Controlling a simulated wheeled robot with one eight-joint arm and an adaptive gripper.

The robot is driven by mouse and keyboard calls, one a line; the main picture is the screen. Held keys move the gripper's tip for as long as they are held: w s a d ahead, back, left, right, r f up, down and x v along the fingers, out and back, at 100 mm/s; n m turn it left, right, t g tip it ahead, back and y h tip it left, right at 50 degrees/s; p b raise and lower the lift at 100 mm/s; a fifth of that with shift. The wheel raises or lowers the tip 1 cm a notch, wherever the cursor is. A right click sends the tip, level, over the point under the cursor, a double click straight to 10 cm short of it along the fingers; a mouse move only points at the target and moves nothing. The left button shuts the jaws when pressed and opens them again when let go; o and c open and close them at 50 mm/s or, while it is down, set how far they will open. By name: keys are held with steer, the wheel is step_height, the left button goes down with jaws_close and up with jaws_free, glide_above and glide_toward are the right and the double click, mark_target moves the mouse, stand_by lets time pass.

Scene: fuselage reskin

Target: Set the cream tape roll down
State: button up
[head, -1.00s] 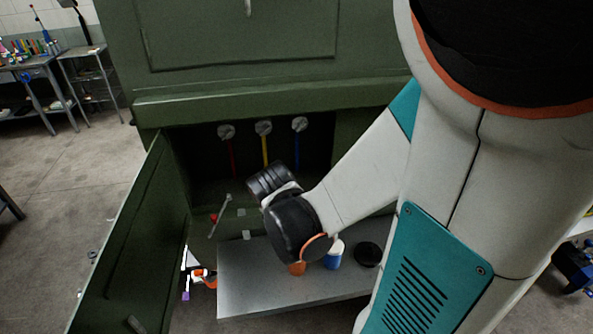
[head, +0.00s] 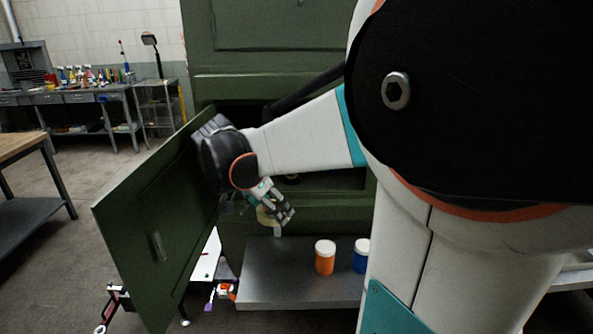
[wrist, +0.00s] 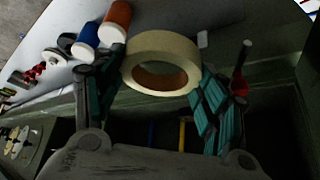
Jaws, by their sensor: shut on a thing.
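The cream tape roll (wrist: 160,46) is between the fingers of my gripper (wrist: 150,80), which is shut on it, as the wrist view shows. The roll's round opening faces partly toward the wrist camera. In the head view, my gripper (head: 277,210) hangs down beside the open green door, with a small part of the cream tape roll (head: 264,215) showing. The rest is hidden by the fingers. The roll appears above the back left part of the grey bench (head: 268,285); I cannot tell its exact height.
An orange jar (head: 325,260) and a blue jar (head: 361,258), both white-lidded, stand on the bench to the right. The green door (head: 160,220) stands open at left. A screwdriver-like tool with a dark red handle (wrist: 241,62) is near the right finger. Bare bench lies left of the jars.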

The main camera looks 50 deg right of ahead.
mark_target(279, 269)
step_height(279, 269, down, 20)
steer(key=b, duration=0.7)
steer(key=shift+a+r, duration=0.1)
steer(key=shift+a, duration=0.05)
steer(key=o, duration=1.1)
steer(key=shift+c, duration=0.2)
steer(key=shift+r, duration=0.15)
steer(key=p+v, duration=0.2)
steer(key=v, duration=0.5)
steer(key=shift+a+p, duration=0.15)
steer(key=shift+p, duration=0.25)
